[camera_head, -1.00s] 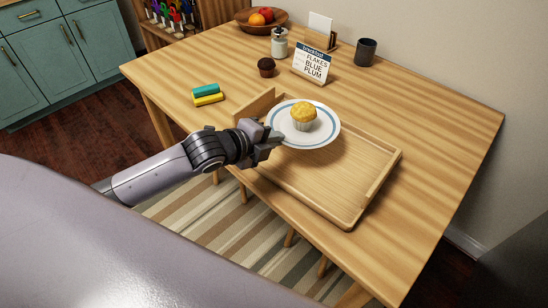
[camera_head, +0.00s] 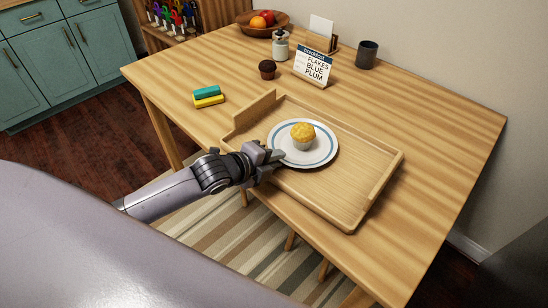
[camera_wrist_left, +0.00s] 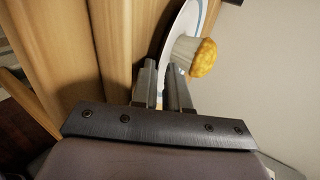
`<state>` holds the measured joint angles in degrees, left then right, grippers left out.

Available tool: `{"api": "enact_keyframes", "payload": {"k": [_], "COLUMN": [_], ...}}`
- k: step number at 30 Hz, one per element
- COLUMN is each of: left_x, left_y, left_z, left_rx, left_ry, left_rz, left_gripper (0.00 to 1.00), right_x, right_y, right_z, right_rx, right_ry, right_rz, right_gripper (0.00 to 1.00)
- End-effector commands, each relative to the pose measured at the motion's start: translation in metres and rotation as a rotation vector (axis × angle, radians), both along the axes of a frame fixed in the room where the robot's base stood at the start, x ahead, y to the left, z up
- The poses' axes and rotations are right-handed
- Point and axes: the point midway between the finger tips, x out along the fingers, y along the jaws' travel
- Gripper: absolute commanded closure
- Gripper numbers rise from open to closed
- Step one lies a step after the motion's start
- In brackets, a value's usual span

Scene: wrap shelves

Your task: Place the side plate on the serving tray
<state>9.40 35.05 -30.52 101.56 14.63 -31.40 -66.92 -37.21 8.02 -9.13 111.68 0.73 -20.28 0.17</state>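The side plate (camera_head: 325,157) is white with a blue ring and carries a yellow muffin (camera_head: 302,131). In the head view it lies level over the left half of the wooden serving tray (camera_head: 345,200); I cannot tell whether its underside fully touches the tray floor. My left gripper (camera_head: 277,156) is at the plate's near left rim. In the left wrist view the plate (camera_wrist_left: 176,32) runs down between the two fingers (camera_wrist_left: 162,80), which are close together on its rim. The muffin (camera_wrist_left: 195,56) stands beside the fingertips there. My right gripper is not in view.
A breakfast sign (camera_head: 314,66), a brown muffin (camera_head: 267,69), a jar (camera_head: 280,46), a dark cup (camera_head: 367,54) and a fruit bowl (camera_head: 262,24) stand at the back. Green and yellow blocks (camera_head: 208,97) lie left. The tray's right half is empty.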

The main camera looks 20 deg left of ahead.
Motion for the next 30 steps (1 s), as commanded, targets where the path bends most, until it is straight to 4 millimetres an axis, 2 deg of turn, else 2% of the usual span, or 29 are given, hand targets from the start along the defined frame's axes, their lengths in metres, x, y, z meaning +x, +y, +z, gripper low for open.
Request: {"api": "enact_keyframes", "payload": {"k": [6,11,24,30], "left_x": [0.000,-0.012,-0.074,-0.092], "left_y": [0.000,0.005,0.027,0.033], "left_z": [0.003,0.008,0.044,0.054], "left_rx": [0.000,0.002,0.004,0.000], "left_ry": [0.000,0.003,0.003,0.003], "left_rz": [0.000,0.000,-0.001,0.000], "left_gripper": [0.86,0.86,0.86,0.86], "right_x": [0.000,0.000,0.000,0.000], "right_y": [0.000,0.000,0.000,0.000], "right_z": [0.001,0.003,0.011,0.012], "right_rx": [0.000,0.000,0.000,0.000], "right_ry": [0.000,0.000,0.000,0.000], "right_rz": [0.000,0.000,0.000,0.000], "right_gripper": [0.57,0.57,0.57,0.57]}}
